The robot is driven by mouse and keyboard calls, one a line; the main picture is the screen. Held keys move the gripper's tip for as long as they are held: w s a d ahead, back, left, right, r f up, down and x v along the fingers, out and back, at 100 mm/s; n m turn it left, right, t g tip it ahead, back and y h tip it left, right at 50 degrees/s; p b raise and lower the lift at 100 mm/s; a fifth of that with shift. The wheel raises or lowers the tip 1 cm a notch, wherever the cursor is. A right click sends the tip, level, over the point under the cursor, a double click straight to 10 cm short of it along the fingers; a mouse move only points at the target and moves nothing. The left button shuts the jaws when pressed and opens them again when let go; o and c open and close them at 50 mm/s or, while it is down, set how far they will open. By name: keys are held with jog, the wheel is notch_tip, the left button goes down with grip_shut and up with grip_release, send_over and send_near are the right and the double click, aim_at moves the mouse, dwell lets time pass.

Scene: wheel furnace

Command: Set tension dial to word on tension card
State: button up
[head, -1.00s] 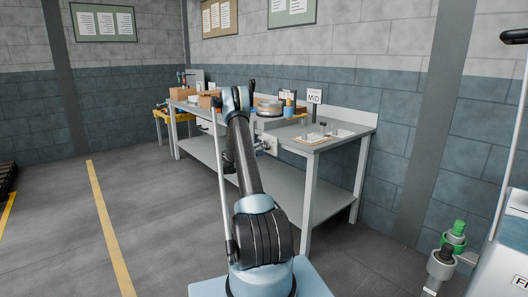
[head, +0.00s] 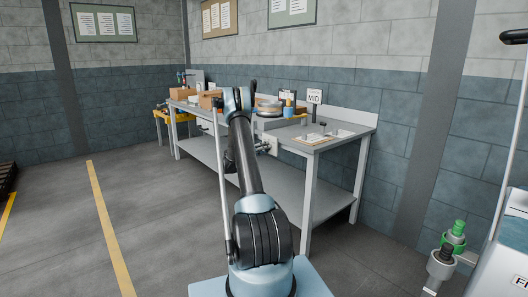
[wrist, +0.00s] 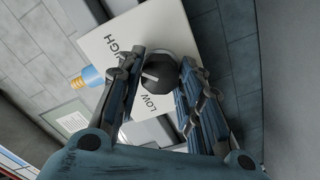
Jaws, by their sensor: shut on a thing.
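The tension card (head: 314,96) stands upright at the back of the bench and reads MID. The tension dial (wrist: 158,72) is a dark round knob with a white pointer mark, on a pale plate (wrist: 103,47) in the wrist view. LOW is printed at the plate's lower part and a word ending in GH at its upper left. The pointer mark lies toward the left finger, between these words; that finger hides the plate there. My gripper (wrist: 159,80) is shut on the dial, one finger on each side. In the head view my arm largely hides the gripper at the bench's front.
The grey bench (head: 335,144) runs along the wall, with boxes (head: 184,94) and a round part (head: 269,109) on top. A blue and tan cylinder (wrist: 86,77) is beside the plate. A green-capped fitting (head: 454,235) is at the right.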

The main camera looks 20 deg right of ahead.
jog(key=shift+w, duration=0.1)
jog(key=shift+a+n, duration=0.1)
jog(key=shift+n, duration=4.6)
jog(key=shift+w, duration=0.1)
jog(key=o, duration=1)
jog(key=shift+o, duration=0.3)
jog(key=shift+f, duration=0.15)
